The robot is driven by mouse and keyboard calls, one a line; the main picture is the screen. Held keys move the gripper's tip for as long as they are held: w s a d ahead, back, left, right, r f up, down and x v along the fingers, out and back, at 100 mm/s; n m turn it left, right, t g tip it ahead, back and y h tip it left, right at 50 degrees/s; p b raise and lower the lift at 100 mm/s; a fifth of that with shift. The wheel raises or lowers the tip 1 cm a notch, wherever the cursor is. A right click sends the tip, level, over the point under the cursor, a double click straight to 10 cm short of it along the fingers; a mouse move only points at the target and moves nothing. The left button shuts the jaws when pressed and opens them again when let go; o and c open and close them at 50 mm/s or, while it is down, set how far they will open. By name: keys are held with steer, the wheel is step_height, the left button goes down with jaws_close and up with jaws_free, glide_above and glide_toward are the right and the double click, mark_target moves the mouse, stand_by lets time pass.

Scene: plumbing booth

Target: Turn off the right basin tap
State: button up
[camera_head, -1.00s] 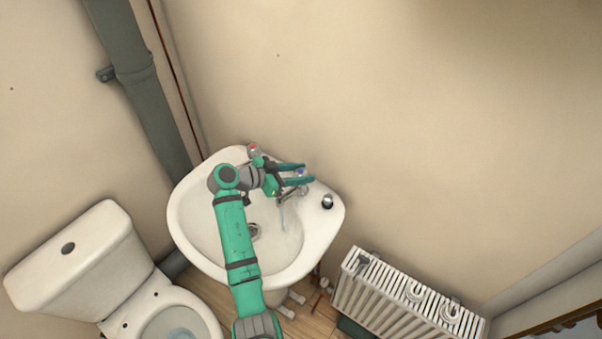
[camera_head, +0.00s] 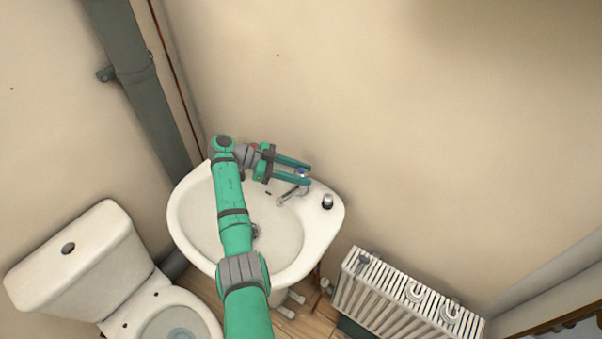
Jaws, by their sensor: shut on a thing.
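The white basin (camera_head: 190,225) stands in the corner. Its right tap (camera_head: 302,172), with a blue mark on top, sits at the back right of the rim. Its chrome spout (camera_head: 286,198) points toward the bowl, and no water stream shows below it. My gripper (camera_head: 306,175) reaches in from the left with its two green fingers on either side of the right tap's head, shut on it. The left tap is mostly hidden behind my gripper and wrist. My arm hides part of the bowl and drain.
A round dark-topped fitting (camera_head: 327,201) sits on the basin's right rim. A white radiator (camera_head: 400,300) stands at the lower right, and a toilet (camera_head: 100,270) at the lower left. A grey pipe (camera_head: 135,80) runs down the left corner. The wall is close behind the taps.

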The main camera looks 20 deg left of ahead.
steer(key=shift+f, duration=0.2)
steer(key=o, duration=1.1)
steer(key=shift+c, duration=0.2)
steer(key=shift+r, duration=0.15)
steer(key=shift+a+r, duration=0.1)
steer(key=shift+a, duration=0.2)
steer(key=v, duration=1)
steer(key=shift+s+a, duration=0.1)
